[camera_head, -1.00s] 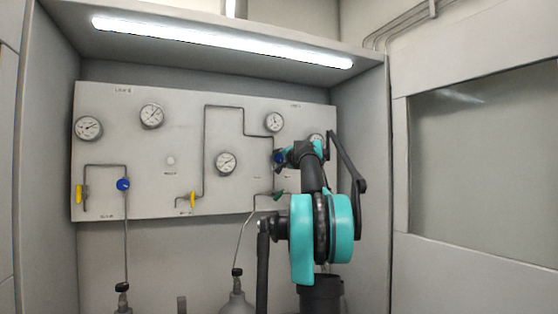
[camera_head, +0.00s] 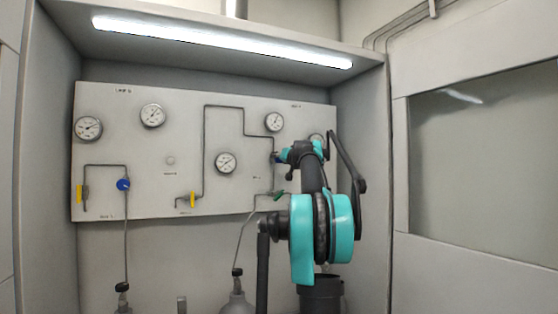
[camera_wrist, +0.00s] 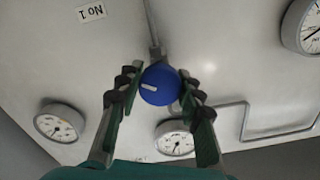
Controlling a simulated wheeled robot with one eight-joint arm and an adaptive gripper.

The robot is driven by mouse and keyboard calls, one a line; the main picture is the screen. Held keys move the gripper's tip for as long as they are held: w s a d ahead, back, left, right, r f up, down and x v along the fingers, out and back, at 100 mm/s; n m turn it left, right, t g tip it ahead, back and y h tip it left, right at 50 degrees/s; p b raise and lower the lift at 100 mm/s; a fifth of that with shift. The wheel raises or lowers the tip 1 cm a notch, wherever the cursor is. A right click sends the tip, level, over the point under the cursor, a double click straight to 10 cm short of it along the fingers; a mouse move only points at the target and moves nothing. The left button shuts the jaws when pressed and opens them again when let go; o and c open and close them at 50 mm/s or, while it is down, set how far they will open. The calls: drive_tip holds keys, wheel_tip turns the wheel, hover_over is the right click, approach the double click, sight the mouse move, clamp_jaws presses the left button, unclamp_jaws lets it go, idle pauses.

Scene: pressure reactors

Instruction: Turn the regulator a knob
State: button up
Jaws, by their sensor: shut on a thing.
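The blue round regulator knob (camera_wrist: 160,86) with a white mark sits between my fingertips in the wrist view. My gripper (camera_wrist: 159,80) is shut on it, one dark jointed finger on each side. The white mark runs nearly level, tilted a little. In the head view my gripper (camera_head: 281,157) is at the right part of the white panel, and my wrist hides most of the knob there. Another blue knob (camera_head: 123,184) is on the left pipe line, apart from my gripper.
The white panel (camera_head: 140,145) carries several round gauges, including one (camera_head: 274,122) above my gripper. Yellow-handled valves (camera_head: 193,200) sit low on it. A green valve handle (camera_head: 278,196) is just below my gripper. The cabinet side wall (camera_head: 362,180) stands close on the right.

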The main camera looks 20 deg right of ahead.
idle(0.5)
drive_tip(key=o, duration=1.2)
drive_tip(key=shift+s, duration=0.15)
drive_tip(key=s, duration=1.1)
drive_tip(key=shift+s+d, duration=0.2)
drive_tip(key=shift+s, duration=0.15)
